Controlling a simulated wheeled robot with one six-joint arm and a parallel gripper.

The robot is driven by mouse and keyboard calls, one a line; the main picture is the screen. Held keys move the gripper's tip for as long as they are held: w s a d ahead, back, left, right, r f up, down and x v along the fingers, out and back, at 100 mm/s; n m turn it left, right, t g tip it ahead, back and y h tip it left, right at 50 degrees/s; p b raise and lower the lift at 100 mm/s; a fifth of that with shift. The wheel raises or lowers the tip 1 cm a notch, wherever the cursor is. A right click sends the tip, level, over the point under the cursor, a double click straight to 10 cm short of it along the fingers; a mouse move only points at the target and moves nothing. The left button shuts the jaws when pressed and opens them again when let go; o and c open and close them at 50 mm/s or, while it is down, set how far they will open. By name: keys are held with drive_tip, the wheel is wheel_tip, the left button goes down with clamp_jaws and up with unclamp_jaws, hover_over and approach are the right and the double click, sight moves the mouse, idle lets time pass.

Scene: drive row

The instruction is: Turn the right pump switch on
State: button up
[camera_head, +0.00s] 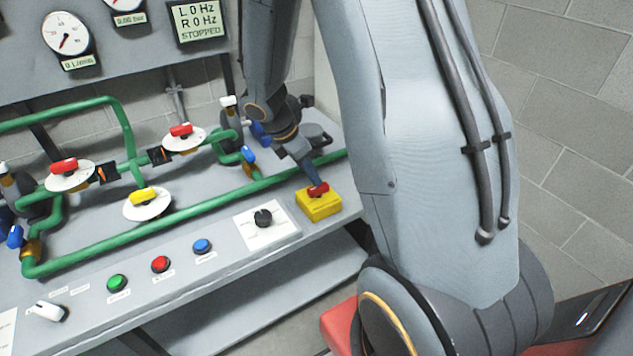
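A black knob (263,217) on a white plate is just left of the yellow box. A white-handled knob (47,312) is at the far left of the panel. Labels are too small to read, so I cannot tell which control is the right pump switch.
Green (117,283), red (160,264) and blue (202,246) buttons line the panel front. Green pipes (150,233) with red- and yellow-handled valves run behind them. The display (198,20) reads L 0 Hz, R 0 Hz, STOPPED. My arm covers the right side.

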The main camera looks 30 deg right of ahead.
sight(319, 191)
drive_tip(key=x, duration=0.6)
drive_tip(key=shift+d+f, duration=0.1)
drive_tip(key=shift+f, duration=0.25)
drive_tip(key=shift+c, duration=0.4)
clamp_jaws()
